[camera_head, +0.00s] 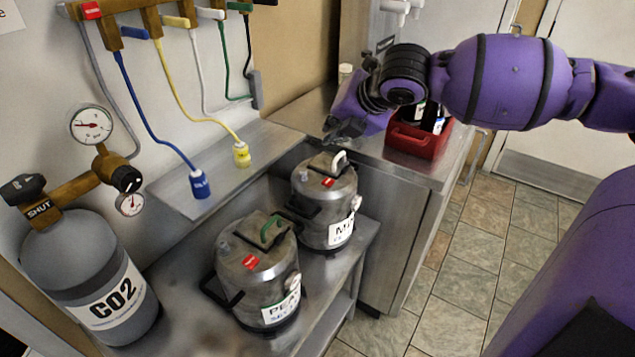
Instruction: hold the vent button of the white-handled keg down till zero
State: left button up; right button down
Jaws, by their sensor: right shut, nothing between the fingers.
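The white-handled keg (322,213) is a steel bucket on the metal shelf, with a white handle (340,160) on its lid. Its lid carries a small red label (328,183), and a partly readable front label and small round dial sit on its side. I cannot make out the vent button or the dial reading. My right gripper (340,129) is shut and empty, just above and behind the keg's lid, apparently apart from it. My left gripper is not in view.
A green-handled keg (257,280) stands nearer, left of the white-handled one. A CO2 cylinder (90,270) stands at left. Blue (200,184) and yellow (241,154) hose couplers rest on the ledge. A red crate (416,141) with bottles sits on the counter under my right arm.

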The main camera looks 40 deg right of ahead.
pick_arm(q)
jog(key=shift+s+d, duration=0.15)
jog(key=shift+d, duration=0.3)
pick_arm(e)
jog(key=shift+s+d, duration=0.1)
jog(key=shift+d, duration=0.3)
jog(key=b, duration=0.4)
send_over(328, 185)
jog(key=w+d, duration=0.2)
jog(key=d, duration=0.1)
jog(key=f, duration=0.7)
jog(key=shift+s+a, duration=0.15)
jog(key=shift+s, duration=0.1)
jog(key=shift+f, duration=0.95)
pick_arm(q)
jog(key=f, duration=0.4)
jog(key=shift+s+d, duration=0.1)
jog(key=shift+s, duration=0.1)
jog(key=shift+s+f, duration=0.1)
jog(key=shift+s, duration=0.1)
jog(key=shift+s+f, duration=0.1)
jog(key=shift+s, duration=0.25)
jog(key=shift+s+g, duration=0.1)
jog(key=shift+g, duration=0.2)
